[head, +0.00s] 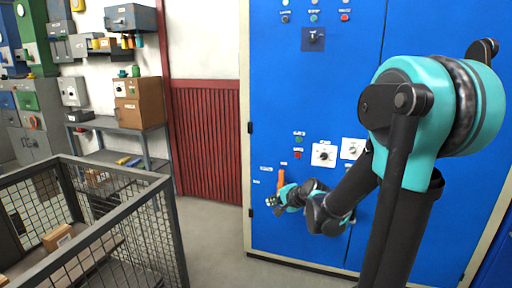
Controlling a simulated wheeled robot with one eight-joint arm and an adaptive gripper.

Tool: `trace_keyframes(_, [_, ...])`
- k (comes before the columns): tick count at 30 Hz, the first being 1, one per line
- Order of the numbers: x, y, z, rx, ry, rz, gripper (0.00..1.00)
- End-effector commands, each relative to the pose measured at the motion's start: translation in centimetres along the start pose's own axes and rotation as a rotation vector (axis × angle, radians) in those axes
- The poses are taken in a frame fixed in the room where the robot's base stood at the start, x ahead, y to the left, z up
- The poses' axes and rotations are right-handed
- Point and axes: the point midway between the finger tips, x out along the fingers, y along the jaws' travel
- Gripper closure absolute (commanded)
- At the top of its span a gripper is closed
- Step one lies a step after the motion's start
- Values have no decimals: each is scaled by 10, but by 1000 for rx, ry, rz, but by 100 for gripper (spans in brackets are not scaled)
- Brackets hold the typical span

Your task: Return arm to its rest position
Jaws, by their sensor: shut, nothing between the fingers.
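My arm, teal and black, rises at the right and reaches down in front of a large blue cabinet (310,95). My gripper (272,204) is at the far end of the arm, low in front of the cabinet's left door. It is small in the view, with its fingers together and nothing held. The arm covers part of the cabinet's right door.
A grey mesh cage cart (110,229) with a small box (57,237) inside stands at the lower left. A shelf (125,128) with boxes stands along the back wall. Grey floor (212,245) is clear between the cart and the cabinet.

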Motion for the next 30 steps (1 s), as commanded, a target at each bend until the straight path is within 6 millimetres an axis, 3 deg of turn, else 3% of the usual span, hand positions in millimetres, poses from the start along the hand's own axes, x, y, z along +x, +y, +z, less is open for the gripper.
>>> trace_keyframes(9, [-100, 147, 34, -644, -74, 430, 100])
trace_keyframes(15, [-148, 211, 41, -882, -154, 629, 100])
trace_keyframes(20, [-163, 229, 42, -949, -186, 691, 100])
trace_keyframes(30, [-164, 230, 42, -951, -187, 693, 100])
